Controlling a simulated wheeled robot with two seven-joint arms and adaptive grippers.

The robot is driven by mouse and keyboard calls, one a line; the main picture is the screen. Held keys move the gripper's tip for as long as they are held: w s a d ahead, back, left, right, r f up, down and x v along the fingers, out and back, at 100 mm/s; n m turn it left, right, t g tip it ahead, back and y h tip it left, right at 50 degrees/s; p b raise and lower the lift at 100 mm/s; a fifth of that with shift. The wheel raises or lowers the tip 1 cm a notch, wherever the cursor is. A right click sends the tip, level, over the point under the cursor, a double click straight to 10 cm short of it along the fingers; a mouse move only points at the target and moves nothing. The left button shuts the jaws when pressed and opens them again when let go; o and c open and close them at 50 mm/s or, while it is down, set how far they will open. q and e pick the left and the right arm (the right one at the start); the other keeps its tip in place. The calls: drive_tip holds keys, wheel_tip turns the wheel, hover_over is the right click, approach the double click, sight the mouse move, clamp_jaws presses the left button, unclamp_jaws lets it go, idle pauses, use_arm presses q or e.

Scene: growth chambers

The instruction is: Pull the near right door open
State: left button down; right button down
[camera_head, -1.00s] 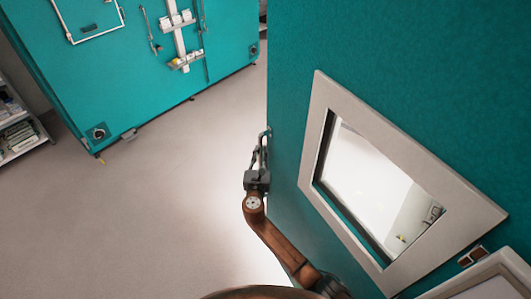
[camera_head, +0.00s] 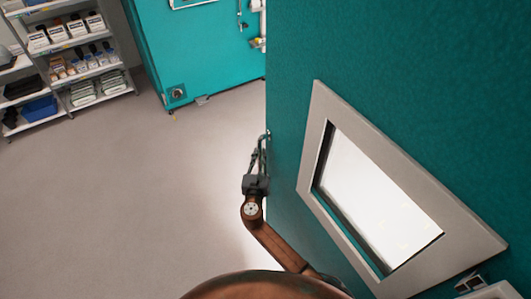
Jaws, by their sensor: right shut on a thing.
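The teal door (camera_head: 292,60) fills the right side of the head view, with a grey-framed window (camera_head: 385,205) in it. The door stands at an angle, and bright floor shows beyond its left edge. My right gripper (camera_head: 264,143) is at that left edge. It is shut on the door handle (camera_head: 268,134), which is small and mostly hidden by the fingers. My brown right arm reaches up to it from the bottom. My left gripper is out of view.
Another teal chamber (camera_head: 190,50) stands across the room at the top. Metal shelves (camera_head: 75,85) with boxes, bottles and a blue bin (camera_head: 40,107) stand at the upper left. The grey floor (camera_head: 130,200) between is clear.

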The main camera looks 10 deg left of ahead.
drive_tip(key=shift+a+r, duration=0.1)
drive_tip(key=shift+w, duration=0.1)
drive_tip(key=c, duration=1.9)
unclamp_jaws()
drive_tip(key=shift+d, duration=0.2)
drive_tip(key=s, duration=1.2)
drive_tip(key=shift+d, duration=0.45)
